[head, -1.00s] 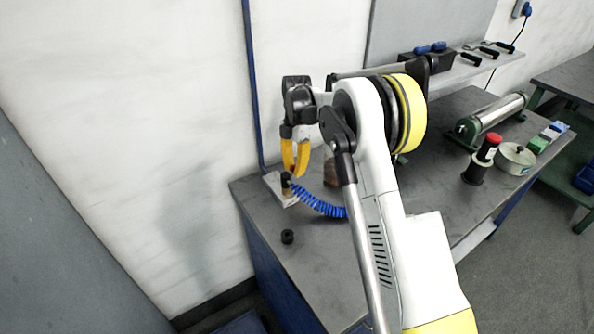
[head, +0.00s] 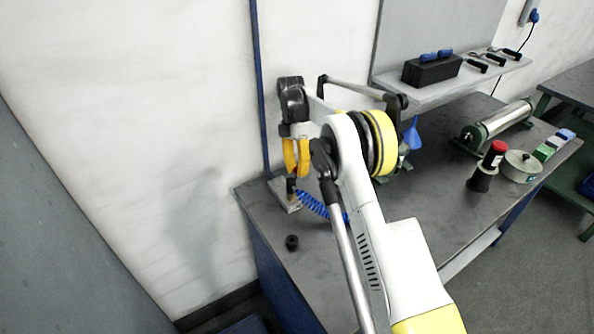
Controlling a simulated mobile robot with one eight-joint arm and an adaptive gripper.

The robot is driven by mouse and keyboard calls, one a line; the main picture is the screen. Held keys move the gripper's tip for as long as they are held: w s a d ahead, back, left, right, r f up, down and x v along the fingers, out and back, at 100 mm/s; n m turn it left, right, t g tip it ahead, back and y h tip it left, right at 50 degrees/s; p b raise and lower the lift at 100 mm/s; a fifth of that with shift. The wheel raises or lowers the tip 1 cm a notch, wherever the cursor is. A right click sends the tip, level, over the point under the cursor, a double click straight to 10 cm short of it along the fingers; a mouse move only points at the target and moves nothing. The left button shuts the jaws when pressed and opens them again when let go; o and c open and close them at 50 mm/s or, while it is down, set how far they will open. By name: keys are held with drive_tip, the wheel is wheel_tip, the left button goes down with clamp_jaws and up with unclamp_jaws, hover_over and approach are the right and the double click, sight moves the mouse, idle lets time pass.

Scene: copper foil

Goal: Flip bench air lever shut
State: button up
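The bench air valve stands on a pale plate (head: 283,196) at the left back corner of the grey bench. Its dark upright body (head: 291,186) has a brassy lower part, and a blue coiled hose (head: 318,204) runs from it to the right. The lever itself is too small and too close to my gripper to make out, so its position cannot be told. My gripper (head: 297,174) points down with its yellow fingers just above the valve. Whether they touch it is unclear, and the gap between the fingertips cannot be judged. No held object shows.
A small black knob-like piece (head: 292,242) lies on the bench in front of the valve. A blue funnel (head: 412,135), a metal roller (head: 505,118), a red-topped dark bottle (head: 486,168) and a round tin (head: 520,166) are on the right. The wall is close behind the valve.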

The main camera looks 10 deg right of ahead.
drive_tip(key=o, duration=0.3)
wheel_tip(320, 180, up, 10)
drive_tip(key=shift+r, duration=0.1)
idle(0.4)
